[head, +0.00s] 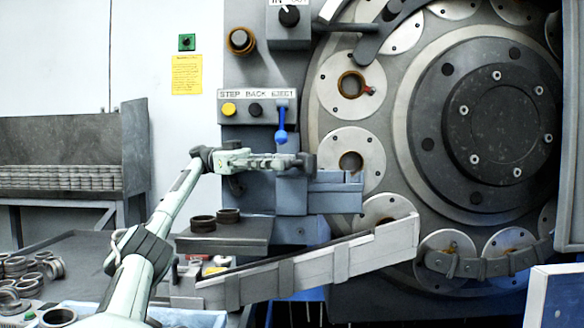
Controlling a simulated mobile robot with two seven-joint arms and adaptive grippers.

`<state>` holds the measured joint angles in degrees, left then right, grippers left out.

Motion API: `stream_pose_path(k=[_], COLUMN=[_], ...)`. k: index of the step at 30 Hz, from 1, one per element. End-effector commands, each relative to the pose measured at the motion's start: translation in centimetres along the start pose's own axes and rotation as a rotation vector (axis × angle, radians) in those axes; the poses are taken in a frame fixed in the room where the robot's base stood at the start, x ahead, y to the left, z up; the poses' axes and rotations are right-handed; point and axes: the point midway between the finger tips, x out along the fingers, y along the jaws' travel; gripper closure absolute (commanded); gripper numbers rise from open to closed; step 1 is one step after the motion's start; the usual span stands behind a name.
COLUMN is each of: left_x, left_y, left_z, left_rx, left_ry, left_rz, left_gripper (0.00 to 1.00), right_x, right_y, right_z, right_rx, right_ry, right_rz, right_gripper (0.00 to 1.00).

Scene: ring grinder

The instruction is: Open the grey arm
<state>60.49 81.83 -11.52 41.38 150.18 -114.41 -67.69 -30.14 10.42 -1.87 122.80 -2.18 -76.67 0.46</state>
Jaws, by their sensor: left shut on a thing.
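My left gripper (302,162) reaches in from the left at the front of the ring grinder. It is shut on a small dark grey part at the upper edge of a grey fixture; its fingers hide most of that part. The fixture has a stepped blue-grey block (335,192) pointing right toward the wheel. A long light grey arm (310,265) slants below it, from the lower left up to the wheel, apart from the gripper. I cannot tell for certain which piece is the task's grey arm. My right gripper is not in view.
A blue lever (281,132) hangs just above the gripper, below the button panel (258,95). Two dark rings sit on a grey ledge (225,238). The large grinder wheel (400,130) fills the right. More rings (25,275) lie on the lower left table.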

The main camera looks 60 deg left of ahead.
Motion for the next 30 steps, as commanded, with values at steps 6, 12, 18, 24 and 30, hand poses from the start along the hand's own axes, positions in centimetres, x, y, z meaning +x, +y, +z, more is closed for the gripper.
stream_pose_path(k=[6,12,18,24,30], left_x=[-0.31,-0.34,-0.33,-0.41,-0.47], left_y=[0.64,0.68,0.68,0.65,0.63], left_z=[0.37,0.36,0.37,0.22,0.11], left_rx=[-0.007,-0.008,-0.009,-0.006,-0.004], left_ry=[-0.011,-0.012,-0.012,-0.008,-0.006], left_rz=[0.013,0.013,0.014,0.010,0.007], left_gripper=[1.00,1.00,0.66,0.52,0.52], right_x=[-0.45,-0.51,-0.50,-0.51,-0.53], right_y=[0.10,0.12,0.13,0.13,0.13], right_z=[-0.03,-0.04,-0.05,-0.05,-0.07], right_rx=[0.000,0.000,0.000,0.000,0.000], right_ry=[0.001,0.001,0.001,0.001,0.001], right_rz=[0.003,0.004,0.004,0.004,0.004], right_gripper=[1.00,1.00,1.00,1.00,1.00])
